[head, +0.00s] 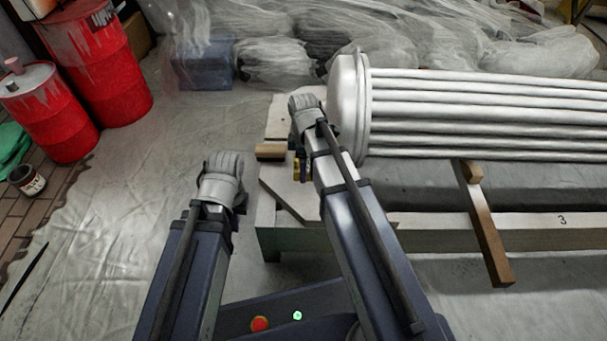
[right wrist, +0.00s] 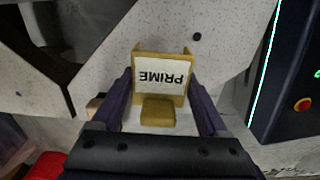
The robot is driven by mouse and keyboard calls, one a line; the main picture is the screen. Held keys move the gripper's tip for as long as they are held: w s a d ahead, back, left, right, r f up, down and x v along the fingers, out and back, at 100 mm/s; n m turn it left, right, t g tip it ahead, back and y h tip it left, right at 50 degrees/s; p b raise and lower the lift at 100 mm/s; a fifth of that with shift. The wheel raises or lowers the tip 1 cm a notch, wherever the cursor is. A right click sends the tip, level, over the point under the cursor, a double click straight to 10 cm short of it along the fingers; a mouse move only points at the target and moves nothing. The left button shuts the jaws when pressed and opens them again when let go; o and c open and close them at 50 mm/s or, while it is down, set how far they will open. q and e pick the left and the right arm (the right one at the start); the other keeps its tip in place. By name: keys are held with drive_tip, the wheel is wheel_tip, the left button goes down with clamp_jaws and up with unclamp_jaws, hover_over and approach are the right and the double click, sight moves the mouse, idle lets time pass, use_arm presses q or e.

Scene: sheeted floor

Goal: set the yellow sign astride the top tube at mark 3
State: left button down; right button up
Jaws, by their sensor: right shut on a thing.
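The yellow sign (right wrist: 141,83) has a white face reading PRIME, upside down in the right wrist view. My right gripper (right wrist: 160,95) is shut on it, with a dark finger at each side. In the head view a small yellow part of the sign (head: 296,169) shows beside my right arm, near the left end of the bench. The top tube (head: 490,80) is the uppermost of several silver tubes running right from a round end plate. Mark 3 (head: 562,219) is on the pale front beam, at right. My left gripper (head: 240,200) is left of the bench; its fingers are hidden.
A wooden bar (head: 484,225) leans across the front beam, below the tubes. A wooden block (head: 270,151) lies at the bench's left end. Red drums (head: 108,60) stand at upper left. Sheeted heaps (head: 430,40) lie behind the tubes.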

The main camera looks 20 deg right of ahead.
drive_tip(key=shift+f+b, duration=0.85)
drive_tip(key=shift+f, duration=0.45)
drive_tip(key=shift+f, duration=0.2)
drive_tip(key=o, duration=1.4)
drive_tip(key=shift+c, duration=0.2)
drive_tip(key=shift+r, duration=0.2)
